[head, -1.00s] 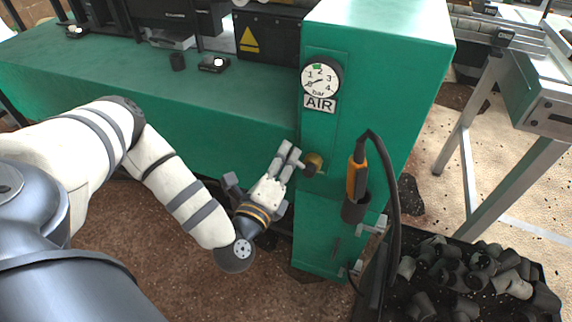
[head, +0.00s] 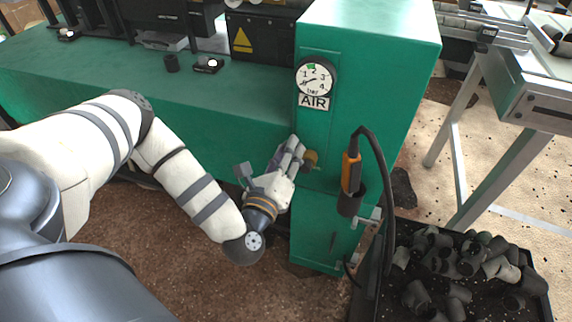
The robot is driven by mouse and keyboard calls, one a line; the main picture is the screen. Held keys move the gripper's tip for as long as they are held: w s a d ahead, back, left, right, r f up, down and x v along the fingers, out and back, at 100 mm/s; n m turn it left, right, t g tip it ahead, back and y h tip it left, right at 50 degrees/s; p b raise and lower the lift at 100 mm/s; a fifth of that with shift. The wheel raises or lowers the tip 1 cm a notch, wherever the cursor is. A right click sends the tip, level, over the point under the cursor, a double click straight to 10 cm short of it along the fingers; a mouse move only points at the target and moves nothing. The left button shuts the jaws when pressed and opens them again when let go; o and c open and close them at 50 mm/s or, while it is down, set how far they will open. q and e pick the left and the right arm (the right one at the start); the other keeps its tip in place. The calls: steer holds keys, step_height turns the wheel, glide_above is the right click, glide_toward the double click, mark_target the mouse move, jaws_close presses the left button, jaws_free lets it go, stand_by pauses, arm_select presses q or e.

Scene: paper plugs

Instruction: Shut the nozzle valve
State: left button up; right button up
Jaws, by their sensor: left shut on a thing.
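The nozzle valve shows as a brass-coloured round fitting (head: 311,158) on the front of the green cabinet, below the AIR sign. My left gripper (head: 293,148) is at the valve from its left side, with its fingers shut at the valve. The fingers hide the part they hold. The air gauge (head: 314,77) above has a white dial with a small green mark; its fine reading is too small to tell. My right gripper is not in view.
An orange-handled tool (head: 350,172) with a black hose stands in a dark holder right of the valve. A black tray (head: 375,300) of dark pipe pieces lies at the lower right. The green bench (head: 200,115) runs behind my left arm.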

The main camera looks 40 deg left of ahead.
arm_select(q)
steer(key=shift+w+d+r+m, duration=0.1)
steer(key=shift+d+r+m, duration=0.1)
steer(key=shift+d+m, duration=0.6)
steer(key=shift+a, duration=0.25)
steer(key=m, duration=0.1)
steer(key=d+m, duration=0.1)
steer(key=shift+w+d+r+m, duration=0.1)
steer(key=shift+w+r+m, duration=0.1)
steer(key=shift+r+m, duration=0.1)
steer(key=shift+d+m, duration=0.15)
steer(key=shift+m, duration=0.35)
steer(key=shift+w+d+m, duration=0.2)
steer(key=shift+d+m, duration=0.4)
steer(key=shift+m, duration=0.5)
steer(key=o, duration=0.9)
steer(key=shift+r, duration=0.1)
